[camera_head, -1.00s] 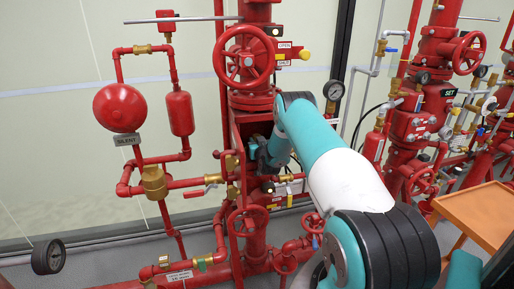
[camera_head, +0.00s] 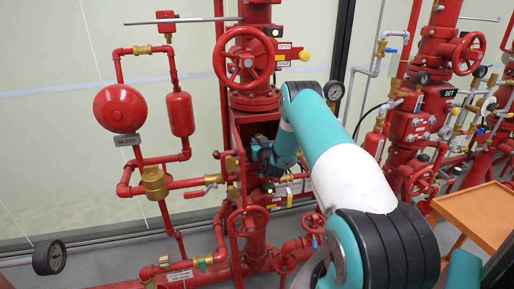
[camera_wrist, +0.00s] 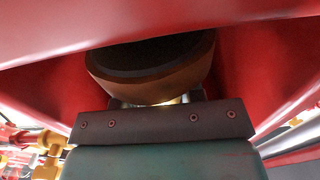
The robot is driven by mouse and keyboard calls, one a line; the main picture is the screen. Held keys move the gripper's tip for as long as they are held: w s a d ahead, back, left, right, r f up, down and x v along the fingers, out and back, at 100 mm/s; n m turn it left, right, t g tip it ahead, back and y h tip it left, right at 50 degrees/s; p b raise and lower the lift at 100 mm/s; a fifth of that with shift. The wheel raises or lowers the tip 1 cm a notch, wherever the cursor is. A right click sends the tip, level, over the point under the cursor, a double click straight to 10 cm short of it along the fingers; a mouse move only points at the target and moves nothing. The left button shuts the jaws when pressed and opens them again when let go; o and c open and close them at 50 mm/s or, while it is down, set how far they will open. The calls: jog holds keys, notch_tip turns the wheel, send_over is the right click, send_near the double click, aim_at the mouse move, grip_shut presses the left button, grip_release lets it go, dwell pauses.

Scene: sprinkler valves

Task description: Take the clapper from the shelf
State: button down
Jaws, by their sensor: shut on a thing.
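The clapper (camera_wrist: 150,68), a round disc with a black face and a brass-coloured rim, fills the upper middle of the wrist view. My gripper (camera_wrist: 155,102) is shut on its near edge; the fingertips are mostly hidden behind the dark bracket below it. Red walls surround the clapper on both sides and above. In the head view my gripper (camera_head: 260,152) is at the opening of the red valve body, below the large handwheel. The clapper is hidden there. No shelf can be made out.
A red handwheel (camera_head: 244,59) sits above the opening and a smaller one (camera_head: 248,223) below. A red bell (camera_head: 120,108) and pipes stand to the left. A second valve set (camera_head: 430,110) and an orange table (camera_head: 480,214) stand to the right.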

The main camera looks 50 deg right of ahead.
jog(key=b+v, duration=0.1)
jog(key=b, duration=0.1)
jog(key=b+v, duration=0.2)
jog(key=shift+s+a+f, duration=0.1)
jog(key=shift+s+f, duration=0.05)
jog(key=shift+f, duration=0.25)
jog(key=b+v, duration=2.3)
jog(key=b, duration=0.8)
jog(key=shift+r+b, duration=0.35)
jog(key=shift+r, duration=0.1)
